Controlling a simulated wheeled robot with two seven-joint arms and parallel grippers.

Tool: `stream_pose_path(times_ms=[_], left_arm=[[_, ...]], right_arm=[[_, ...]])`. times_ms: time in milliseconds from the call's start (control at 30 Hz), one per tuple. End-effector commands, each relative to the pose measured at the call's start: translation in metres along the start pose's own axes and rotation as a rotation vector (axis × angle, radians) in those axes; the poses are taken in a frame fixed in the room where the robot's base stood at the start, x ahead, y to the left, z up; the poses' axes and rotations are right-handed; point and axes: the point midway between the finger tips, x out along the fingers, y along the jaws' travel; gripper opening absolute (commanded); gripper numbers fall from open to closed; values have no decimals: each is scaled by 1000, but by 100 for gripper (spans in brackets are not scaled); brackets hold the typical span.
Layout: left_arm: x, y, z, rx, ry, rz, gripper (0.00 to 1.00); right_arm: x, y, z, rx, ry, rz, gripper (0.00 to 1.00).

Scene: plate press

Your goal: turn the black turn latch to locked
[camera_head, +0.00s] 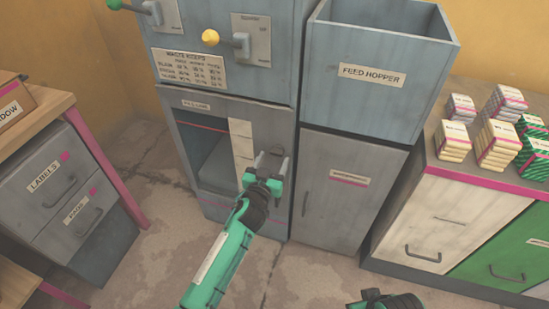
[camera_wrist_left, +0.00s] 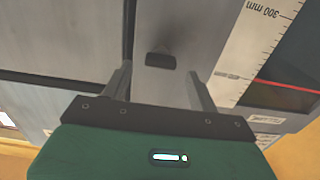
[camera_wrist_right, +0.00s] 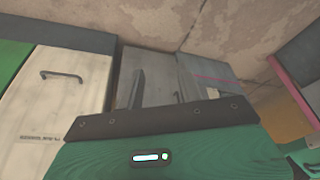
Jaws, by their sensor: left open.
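The black turn latch (camera_head: 277,152) is a small dark block on the grey front strip of the press, right of the window with the white ruler. In the left wrist view the latch (camera_wrist_left: 160,60) lies ahead, between the lines of my two fingers. My left gripper (camera_head: 266,173) is open and empty in front of that strip, a little below the latch in the head view. I cannot tell whether a finger touches it. Any lock markings are too small to read. My right gripper (camera_wrist_right: 172,85) looks open and empty; only part of it (camera_head: 385,300) shows at the head view's bottom edge.
The white ruler (camera_head: 241,145) stands beside the latch strip. The feed hopper (camera_head: 375,75) sits above a grey cabinet (camera_head: 345,195) on the right. A counter with several stacked packs (camera_head: 497,142) is farther right. A drawer unit (camera_head: 60,190) stands left. Floor is free in front.

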Motion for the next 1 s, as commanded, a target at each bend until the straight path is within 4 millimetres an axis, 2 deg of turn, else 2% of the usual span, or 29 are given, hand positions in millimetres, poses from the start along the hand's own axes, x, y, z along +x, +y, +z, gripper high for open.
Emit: stream_pose_path(times_ms=[200, 533, 567, 700, 800, 1000], left_arm=[[19, 0, 0, 1, 0, 0, 60], [22, 0, 0, 0, -1, 0, 60], [22, 0, 0, 0, -1, 0, 58], [22, 0, 0, 0, -1, 0, 31], [22, 0, 0, 0, -1, 0, 15], [22, 0, 0, 12, -1, 0, 15]], right_arm=[[-5, 0, -2, -1, 9, 1, 36], [-10, 0, -2, -1, 13, 1, 36], [-10, 0, -2, -1, 13, 1, 36], [-9, 0, -1, 0, 11, 1, 36], [-8, 1, -1, 0, 10, 1, 36], [-7, 1, -1, 0, 8, 1, 36]])
